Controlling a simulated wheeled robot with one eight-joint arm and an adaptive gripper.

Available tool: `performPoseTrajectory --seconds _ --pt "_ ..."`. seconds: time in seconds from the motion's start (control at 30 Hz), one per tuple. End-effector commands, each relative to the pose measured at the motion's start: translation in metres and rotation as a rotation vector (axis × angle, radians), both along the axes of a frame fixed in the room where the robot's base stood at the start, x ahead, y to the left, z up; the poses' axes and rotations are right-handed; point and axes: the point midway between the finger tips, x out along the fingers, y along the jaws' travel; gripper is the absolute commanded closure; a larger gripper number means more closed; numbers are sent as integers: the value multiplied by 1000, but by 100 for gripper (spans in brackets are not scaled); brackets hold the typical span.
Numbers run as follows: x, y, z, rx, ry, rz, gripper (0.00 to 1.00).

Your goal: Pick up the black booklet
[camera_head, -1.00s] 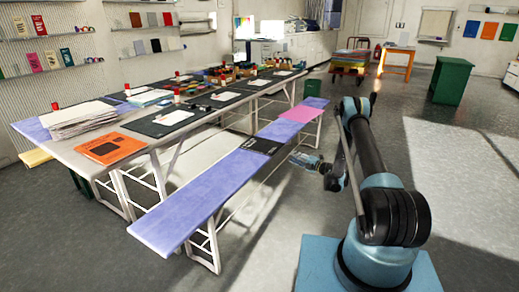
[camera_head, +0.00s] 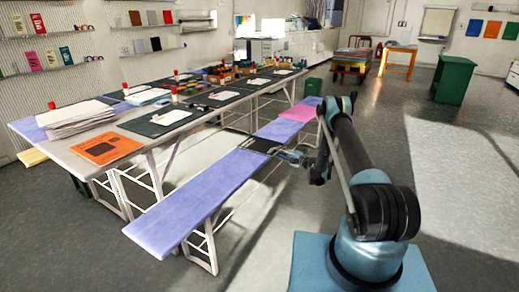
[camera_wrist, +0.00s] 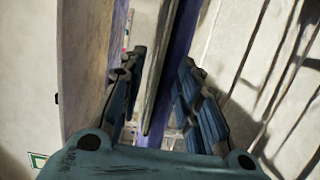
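The black booklet (camera_head: 257,145) lies flat on the long purple bench (camera_head: 195,204), between the bench's long bare near part and a pink item (camera_head: 299,113). My gripper (camera_head: 281,152) is at the booklet's right edge, beside the bench, in the head view. In the wrist view my gripper (camera_wrist: 160,85) has its two blue fingers spread apart. The purple bench edge and a thin greyish strip run between the fingers in that view. I cannot tell whether that strip is the booklet, or whether either finger touches it.
A long table (camera_head: 62,155) left of the bench carries an orange book (camera_head: 106,148), paper stacks, dark mats and small jars. A green cabinet (camera_head: 454,80) and an orange table (camera_head: 397,61) stand at the back right. The floor on the right is clear.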

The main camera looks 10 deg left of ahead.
Motion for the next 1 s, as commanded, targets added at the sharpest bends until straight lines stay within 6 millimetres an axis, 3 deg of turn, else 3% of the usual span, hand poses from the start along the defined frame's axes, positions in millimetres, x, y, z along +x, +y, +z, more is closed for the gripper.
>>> performPoseTrajectory --seconds 0.17,0.33,0.77,1.0 --pt "1 -1 0 0 0 -2 69" --pt "1 -4 0 0 0 -4 100" --pt "2 -5 2 -1 0 -5 100" --pt "2 -5 26 0 0 -5 100"
